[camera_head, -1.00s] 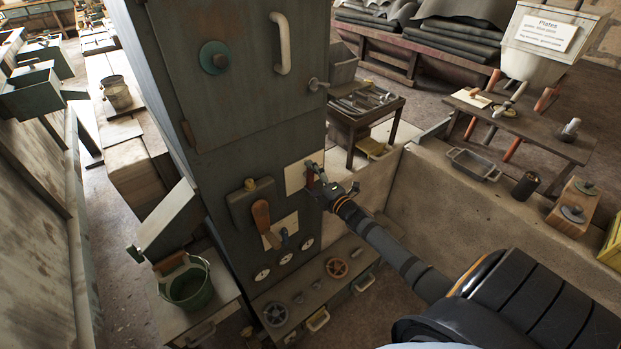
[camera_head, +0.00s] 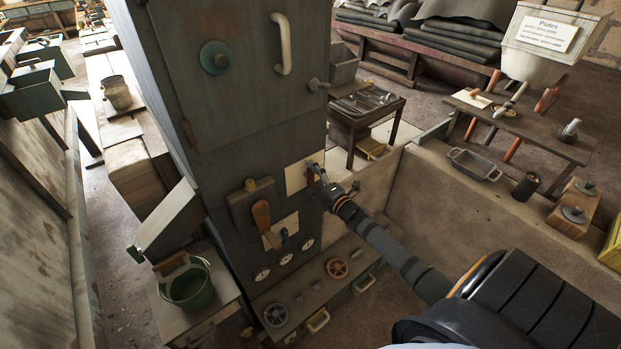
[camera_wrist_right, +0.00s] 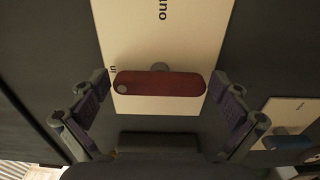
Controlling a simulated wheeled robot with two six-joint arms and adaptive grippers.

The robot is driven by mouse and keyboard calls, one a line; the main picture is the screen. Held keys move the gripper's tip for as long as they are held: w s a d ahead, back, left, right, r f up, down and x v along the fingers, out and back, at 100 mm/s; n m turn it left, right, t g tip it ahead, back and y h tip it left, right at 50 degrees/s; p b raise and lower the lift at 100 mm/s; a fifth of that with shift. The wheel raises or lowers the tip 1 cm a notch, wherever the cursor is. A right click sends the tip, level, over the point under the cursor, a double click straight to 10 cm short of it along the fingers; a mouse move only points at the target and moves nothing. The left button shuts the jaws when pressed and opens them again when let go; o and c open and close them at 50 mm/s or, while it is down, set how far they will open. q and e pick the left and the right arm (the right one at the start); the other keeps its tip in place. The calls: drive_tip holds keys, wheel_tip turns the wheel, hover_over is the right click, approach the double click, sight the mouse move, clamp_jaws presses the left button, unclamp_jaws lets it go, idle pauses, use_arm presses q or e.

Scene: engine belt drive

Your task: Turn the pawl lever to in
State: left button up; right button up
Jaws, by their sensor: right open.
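A dark red lever (camera_wrist_right: 160,84) lies horizontally across a cream plate (camera_wrist_right: 160,40) in the right wrist view. In the head view the cream plate (camera_head: 297,175) is on the dark green cabinet's front, and the red lever (camera_head: 310,176) is partly hidden by my gripper. My right gripper (camera_head: 322,188) is at the lever. In the wrist view its open fingers (camera_wrist_right: 160,88) stand one near each end of the lever, not closed on it. My left gripper is not in view.
A brown-handled lever (camera_head: 262,215) and a small blue lever (camera_head: 285,236) sit left of and below my gripper. A door handle (camera_head: 283,44) and a knob (camera_head: 318,85) stick out above. A green bucket (camera_head: 189,285) stands at lower left.

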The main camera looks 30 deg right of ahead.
drive_tip(key=s, duration=1.2)
drive_tip(key=shift+d, duration=0.45)
drive_tip(key=s+d+f+m+g+h, duration=0.1)
drive_tip(key=s+d+f+m+g, duration=0.2)
drive_tip(key=f, duration=0.7)
drive_tip(key=s+f+m+g+h, duration=0.15)
drive_tip(key=s+f+m, duration=0.35)
drive_tip(key=f, duration=0.5)
drive_tip(key=s+d+f+m+g+h, duration=0.15)
drive_tip(key=s+f+g, duration=0.3)
drive_tip(key=f, duration=0.45)
drive_tip(key=s+a+f+m+g, duration=0.2)
drive_tip(key=s+a+f, duration=0.3)
drive_tip(key=s, duration=0.3)
drive_tip(key=s+a+f+m+g+y, duration=0.1)
drive_tip(key=s+a+f+m+g, duration=0.2)
drive_tip(key=s+f, duration=0.3)
drive_tip(key=s+a+f+m+g+p, duration=0.1)
drive_tip(key=s+a+f+m, duration=0.3)
drive_tip(key=s, duration=0.7)
wheel_tip(320, 180, down, 3)
drive_tip(key=a+g, duration=0.1)
drive_tip(key=a, duration=0.1)
drive_tip(key=shift+s+a+r+g+y, duration=0.2)
drive_tip(key=shift+s+a+g+y, duration=0.1)
drive_tip(key=shift+s+g, duration=0.1)
